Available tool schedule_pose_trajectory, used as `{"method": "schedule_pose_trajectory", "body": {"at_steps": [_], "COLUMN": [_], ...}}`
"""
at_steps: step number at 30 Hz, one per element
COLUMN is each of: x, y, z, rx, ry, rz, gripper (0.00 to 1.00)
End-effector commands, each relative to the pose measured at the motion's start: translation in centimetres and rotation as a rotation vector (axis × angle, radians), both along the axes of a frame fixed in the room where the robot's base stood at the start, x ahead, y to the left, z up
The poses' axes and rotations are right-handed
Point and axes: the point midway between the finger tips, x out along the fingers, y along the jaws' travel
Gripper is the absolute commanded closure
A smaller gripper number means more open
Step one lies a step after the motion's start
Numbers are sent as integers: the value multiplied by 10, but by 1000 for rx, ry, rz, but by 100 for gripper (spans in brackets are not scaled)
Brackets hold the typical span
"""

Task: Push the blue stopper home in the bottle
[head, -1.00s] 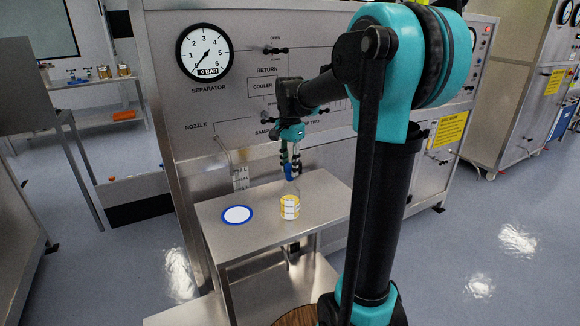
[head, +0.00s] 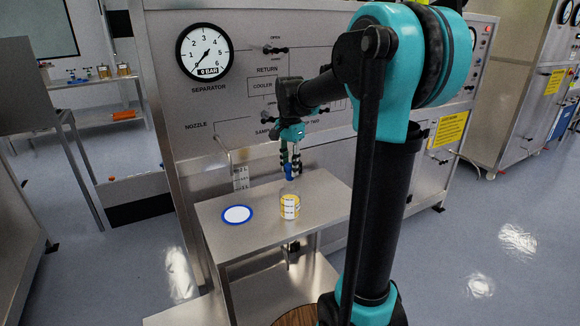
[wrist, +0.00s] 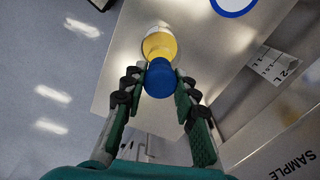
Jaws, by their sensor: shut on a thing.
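The blue stopper (wrist: 162,79) is between the fingertips of my gripper (wrist: 161,84) in the wrist view, and the fingers are shut on it. In the head view the stopper (head: 289,171) is small, below my gripper (head: 290,160) and over the bottle's mouth. The bottle (head: 289,205) stands upright on the steel shelf, with yellow contents and a pale label. In the wrist view the bottle (wrist: 158,46) shows beyond the stopper, roughly in line with it. How deep the stopper sits in the neck is hidden.
A white disc with a blue rim (head: 237,214) lies on the steel shelf (head: 260,238), left of the bottle. A nozzle pipe (head: 226,160) and a level scale (head: 241,178) are behind it. The panel with the pressure gauge (head: 205,52) rises behind the shelf.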

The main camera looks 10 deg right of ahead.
Motion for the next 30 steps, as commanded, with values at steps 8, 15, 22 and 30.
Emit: {"method": "schedule_pose_trajectory", "body": {"at_steps": [8, 15, 22, 30], "x": [0, 0, 0, 0], "y": [0, 0, 0, 0], "z": [-6, -12, -17, -23], "rx": [0, 0, 0, 0], "ry": [0, 0, 0, 0], "rz": [0, 0, 0, 0], "gripper": [96, 96, 96, 96]}}
